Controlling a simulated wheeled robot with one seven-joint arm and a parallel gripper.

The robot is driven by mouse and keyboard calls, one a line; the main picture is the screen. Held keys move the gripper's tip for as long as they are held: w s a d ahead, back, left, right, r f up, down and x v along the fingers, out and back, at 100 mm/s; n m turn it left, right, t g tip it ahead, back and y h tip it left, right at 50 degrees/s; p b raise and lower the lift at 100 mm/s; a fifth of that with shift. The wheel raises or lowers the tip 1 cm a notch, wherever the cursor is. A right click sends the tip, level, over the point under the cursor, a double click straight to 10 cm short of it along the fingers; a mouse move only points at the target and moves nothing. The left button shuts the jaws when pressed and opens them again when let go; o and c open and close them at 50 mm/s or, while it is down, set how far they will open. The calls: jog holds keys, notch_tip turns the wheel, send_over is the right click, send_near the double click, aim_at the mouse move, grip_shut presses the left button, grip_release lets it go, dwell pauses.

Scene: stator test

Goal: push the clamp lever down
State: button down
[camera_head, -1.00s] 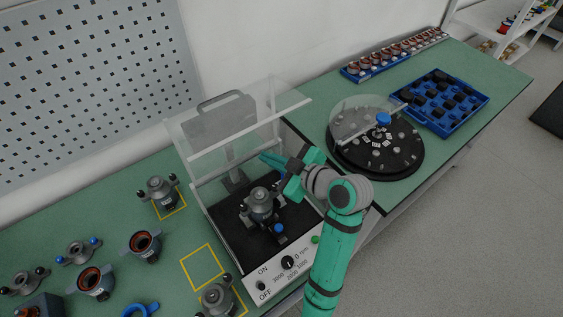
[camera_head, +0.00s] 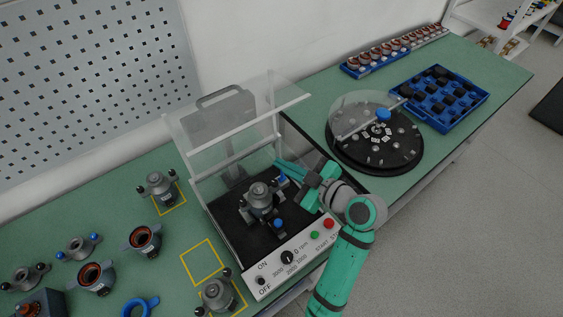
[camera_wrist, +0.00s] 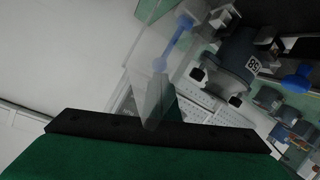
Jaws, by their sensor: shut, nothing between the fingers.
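The motor (camera_head: 261,198) stands upright on the dark bed of the test box, and also shows, numbered, in the wrist view (camera_wrist: 236,55). A blue-tipped clamp lever (camera_head: 282,179) sits at its right, close beside my gripper's fingers. In the wrist view a blue lever (camera_wrist: 174,44) slants just beyond my fingertips. A second blue knob (camera_head: 278,223) is at the motor's front. My gripper (camera_head: 279,164) is shut and empty, reaching in from the right. Whether it touches the lever I cannot tell.
The clear lid (camera_head: 235,120) of the box is raised behind the motor. The front panel (camera_head: 290,258) carries a dial, a switch and green and red buttons. A black turntable (camera_head: 375,155) stands to the right. Loose motor parts lie on the left.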

jog(key=shift+s+d+f+t, duration=0.3)
jog(key=shift+s+d, duration=0.3)
jog(key=shift+a, duration=0.15)
notch_tip(320, 180, up, 4)
jog(key=a, duration=0.2)
jog(key=f+v, duration=0.1)
jog(key=v, duration=0.8)
jog(key=w+a+f+n+g+h, duration=0.1)
jog(key=w+a+f+g, duration=0.1)
jog(key=w+a+f, duration=0.2)
jog(key=shift+w+a+f, duration=0.2)
jog(key=shift+w+a, duration=0.3)
jog(key=shift+w, duration=1.15)
